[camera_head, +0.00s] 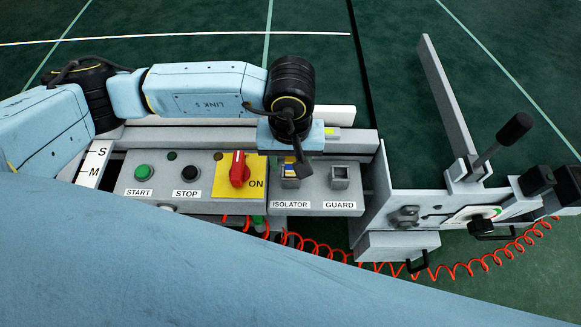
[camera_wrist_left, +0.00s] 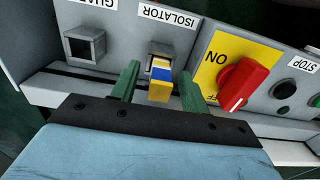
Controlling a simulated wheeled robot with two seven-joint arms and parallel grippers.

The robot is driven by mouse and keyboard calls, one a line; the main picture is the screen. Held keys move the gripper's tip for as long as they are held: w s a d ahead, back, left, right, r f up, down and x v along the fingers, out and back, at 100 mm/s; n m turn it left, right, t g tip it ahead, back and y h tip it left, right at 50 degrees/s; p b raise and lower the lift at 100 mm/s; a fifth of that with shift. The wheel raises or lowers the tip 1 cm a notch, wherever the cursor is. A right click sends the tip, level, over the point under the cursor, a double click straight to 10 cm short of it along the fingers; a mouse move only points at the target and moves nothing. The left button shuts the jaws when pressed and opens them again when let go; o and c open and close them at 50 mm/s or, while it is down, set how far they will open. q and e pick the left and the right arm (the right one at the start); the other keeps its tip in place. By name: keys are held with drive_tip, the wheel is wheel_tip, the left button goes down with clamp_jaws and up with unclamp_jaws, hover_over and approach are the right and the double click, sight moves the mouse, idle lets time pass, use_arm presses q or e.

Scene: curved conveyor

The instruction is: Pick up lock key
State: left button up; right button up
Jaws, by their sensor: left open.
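The lock key, a yellow block with a blue and white band (camera_wrist_left: 160,84), sits at the ISOLATOR socket (camera_wrist_left: 165,52) of the grey control panel. In the head view, the key (camera_head: 289,160) is partly hidden by my wrist. My left gripper (camera_wrist_left: 158,78) is open, with one green finger on each side of the key. Small gaps show between key and fingers, so it is not gripped. In the head view, my left gripper (camera_head: 291,150) hangs over the ISOLATOR socket, its fingers mostly hidden. My right gripper is not in view.
A red rotary switch on a yellow plate (camera_head: 238,170) stands close beside the ISOLATOR socket. The empty GUARD socket (camera_head: 340,178) is on the other side. START (camera_head: 143,171) and STOP (camera_head: 188,173) buttons lie further left. A red coiled cable (camera_head: 330,252) hangs below the panel.

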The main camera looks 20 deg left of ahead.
use_arm(q)
drive_tip(key=shift+f, duration=0.45)
drive_tip(key=shift+c, duration=0.3)
clamp_jaws()
drive_tip(key=shift+r, duration=0.1)
